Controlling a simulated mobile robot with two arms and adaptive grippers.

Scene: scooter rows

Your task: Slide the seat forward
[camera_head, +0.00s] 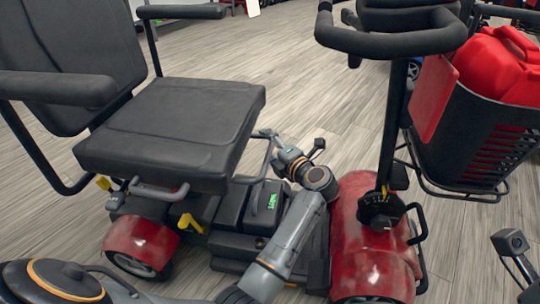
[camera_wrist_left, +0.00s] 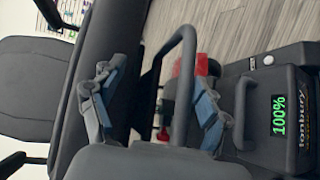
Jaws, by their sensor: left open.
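The scooter's seat (camera_head: 180,120) is a dark padded cushion with a backrest (camera_head: 75,60) and armrests (camera_head: 85,88). A grey looped bar (camera_head: 268,158) stands out at the front edge of the seat's underside. My left gripper (camera_head: 279,150) is just in front of the seat. In the left wrist view its two fingers (camera_wrist_left: 157,108) are apart, and the grey bar (camera_wrist_left: 184,75) passes between them. I cannot tell whether either finger touches it. The seat edge (camera_wrist_left: 108,60) lies behind the left finger.
The battery box (camera_head: 262,205) with a green display sits below the seat front. The red front body (camera_head: 370,235), steering column (camera_head: 390,130) and handlebar (camera_head: 390,42) stand to the right. A basket (camera_head: 470,130) holds a red can (camera_head: 500,65).

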